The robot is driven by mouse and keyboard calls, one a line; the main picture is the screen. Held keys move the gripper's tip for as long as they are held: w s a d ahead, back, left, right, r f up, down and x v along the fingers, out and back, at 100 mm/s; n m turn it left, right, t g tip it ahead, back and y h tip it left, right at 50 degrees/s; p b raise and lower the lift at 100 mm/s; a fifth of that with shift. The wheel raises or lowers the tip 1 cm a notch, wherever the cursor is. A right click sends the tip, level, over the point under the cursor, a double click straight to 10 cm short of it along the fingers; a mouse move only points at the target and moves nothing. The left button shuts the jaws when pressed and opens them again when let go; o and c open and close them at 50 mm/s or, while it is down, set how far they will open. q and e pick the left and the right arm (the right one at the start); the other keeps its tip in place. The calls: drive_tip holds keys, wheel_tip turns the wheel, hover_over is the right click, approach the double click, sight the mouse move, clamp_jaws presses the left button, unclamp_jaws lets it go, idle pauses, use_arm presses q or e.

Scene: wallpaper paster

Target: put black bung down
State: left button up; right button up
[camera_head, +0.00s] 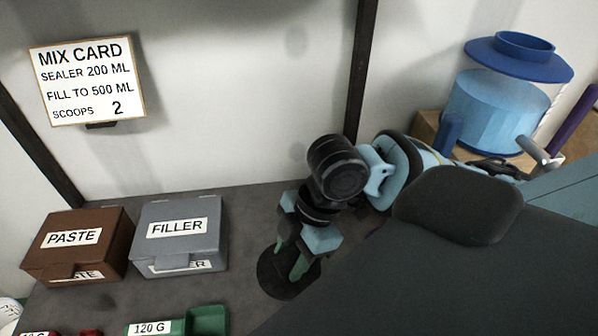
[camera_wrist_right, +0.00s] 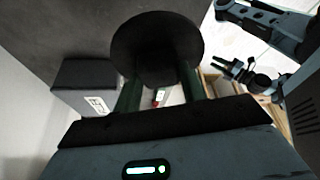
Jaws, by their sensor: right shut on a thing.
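The black bung (camera_head: 281,280) is a round dark disc low in the head view, below my right gripper (camera_head: 298,262). The right gripper points down, with its green fingers shut on the bung. In the right wrist view the bung's wide disc (camera_wrist_right: 157,38) shows between the two green fingers. I cannot tell whether the bung touches the grey bench (camera_head: 245,240) or is just above it. My left gripper is outside the head view; it shows small at the right of the right wrist view (camera_wrist_right: 240,68), its fingers apart and empty.
A brown PASTE box (camera_head: 85,245) and a grey FILLER box (camera_head: 178,240) stand left on the bench. Green trays (camera_head: 205,320) lie in front. A MIX CARD (camera_head: 88,80) hangs on the wall. A blue water vessel (camera_head: 495,110) stands at right behind my arm.

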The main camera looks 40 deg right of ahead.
drive_tip(key=shift+s, duration=0.1)
